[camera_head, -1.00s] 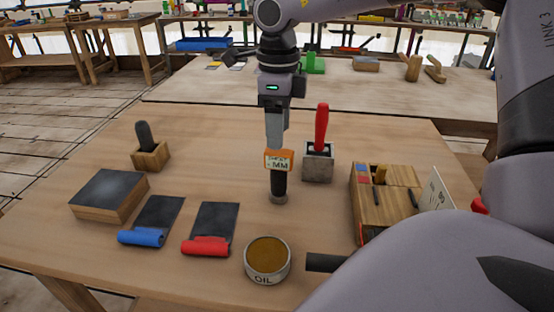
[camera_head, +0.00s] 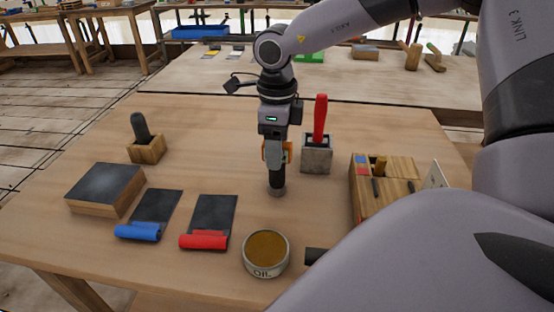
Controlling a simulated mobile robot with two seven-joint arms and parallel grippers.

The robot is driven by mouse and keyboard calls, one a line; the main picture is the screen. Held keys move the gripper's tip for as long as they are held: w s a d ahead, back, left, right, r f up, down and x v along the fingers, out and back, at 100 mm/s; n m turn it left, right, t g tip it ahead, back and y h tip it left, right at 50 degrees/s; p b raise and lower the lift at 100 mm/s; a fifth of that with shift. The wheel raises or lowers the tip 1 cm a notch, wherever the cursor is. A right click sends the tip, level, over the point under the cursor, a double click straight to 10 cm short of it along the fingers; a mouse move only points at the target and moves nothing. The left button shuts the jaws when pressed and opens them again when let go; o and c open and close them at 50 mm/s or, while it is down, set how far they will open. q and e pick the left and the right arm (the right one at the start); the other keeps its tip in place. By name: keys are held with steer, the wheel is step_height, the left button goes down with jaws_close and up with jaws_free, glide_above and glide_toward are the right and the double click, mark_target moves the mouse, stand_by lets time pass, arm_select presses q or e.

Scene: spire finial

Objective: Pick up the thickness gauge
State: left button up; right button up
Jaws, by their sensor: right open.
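The thickness gauge (camera_head: 277,177) stands upright near the middle of the table, with a dark round stem on a small grey foot. Its orange head shows only as slivers at either side of my right gripper (camera_head: 275,160), and its label face is hidden. My right gripper points straight down over the gauge, its open fingers at the height of the orange head. I cannot tell whether the fingers touch it. My left gripper is not in view.
A grey block with a red handle (camera_head: 320,118) stands close right of the gauge. An oil tin (camera_head: 266,253) is in front, a wooden tool box (camera_head: 385,190) to the right.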

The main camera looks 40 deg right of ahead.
jaws_close()
